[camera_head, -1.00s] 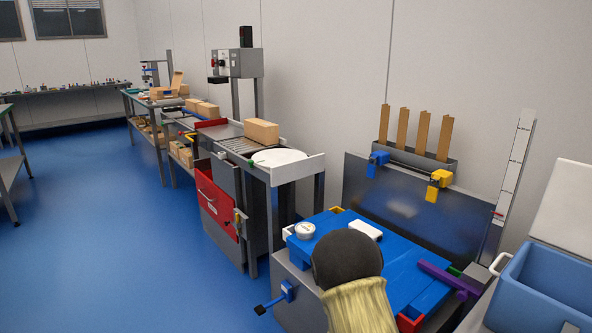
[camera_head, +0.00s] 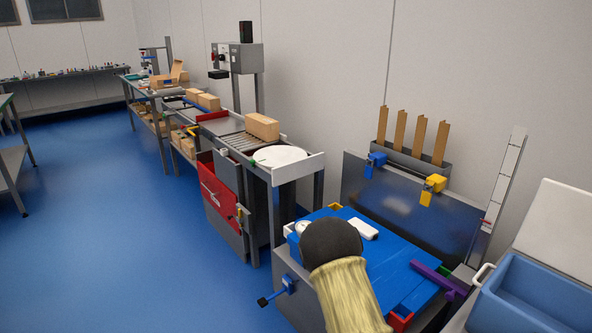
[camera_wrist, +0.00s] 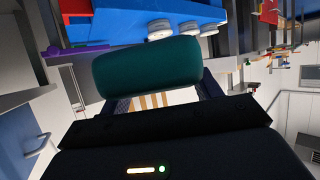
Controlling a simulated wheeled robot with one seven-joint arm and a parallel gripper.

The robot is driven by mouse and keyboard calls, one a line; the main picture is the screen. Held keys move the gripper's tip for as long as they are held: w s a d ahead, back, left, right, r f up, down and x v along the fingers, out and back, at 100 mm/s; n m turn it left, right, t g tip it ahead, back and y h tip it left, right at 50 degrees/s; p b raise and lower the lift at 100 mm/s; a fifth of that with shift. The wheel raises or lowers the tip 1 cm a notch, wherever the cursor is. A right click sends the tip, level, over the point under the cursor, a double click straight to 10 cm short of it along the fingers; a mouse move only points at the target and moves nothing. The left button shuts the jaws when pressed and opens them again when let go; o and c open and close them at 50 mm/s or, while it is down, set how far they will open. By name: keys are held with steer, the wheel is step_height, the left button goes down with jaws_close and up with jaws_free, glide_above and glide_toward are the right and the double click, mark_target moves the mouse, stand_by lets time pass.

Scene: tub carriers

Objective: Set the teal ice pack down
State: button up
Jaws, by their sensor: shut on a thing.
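The teal ice pack (camera_wrist: 148,68) is a dark teal, rounded block in the wrist view. My gripper (camera_wrist: 158,82) is shut on it, with one finger at each end. The pack is held apart from the blue bench top (camera_head: 400,272), which shows at the top of the wrist view (camera_wrist: 120,20). In the head view my arm hides the gripper and the pack.
A purple T-shaped piece (camera_head: 438,280) lies at the bench's right edge. A blue tub (camera_head: 540,300) with a white lid (camera_head: 566,225) stands at the right. Yellow (camera_head: 432,184) and blue (camera_head: 374,160) clamps sit on the back panel. The blue top's right part looks clear.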

step_height(320, 180, up, 14)
steer(key=s+n+y+p, duration=0.2)
steer(key=p, duration=1.6)
steer(key=shift+a+y, duration=0.15)
steer(key=shift+y, duration=0.25)
steer(key=s+f, duration=0.4)
steer(key=f, duration=0.1)
steer(key=shift+s+f, duration=0.15)
steer(key=shift+f, duration=0.05)
stand_by(0.9)
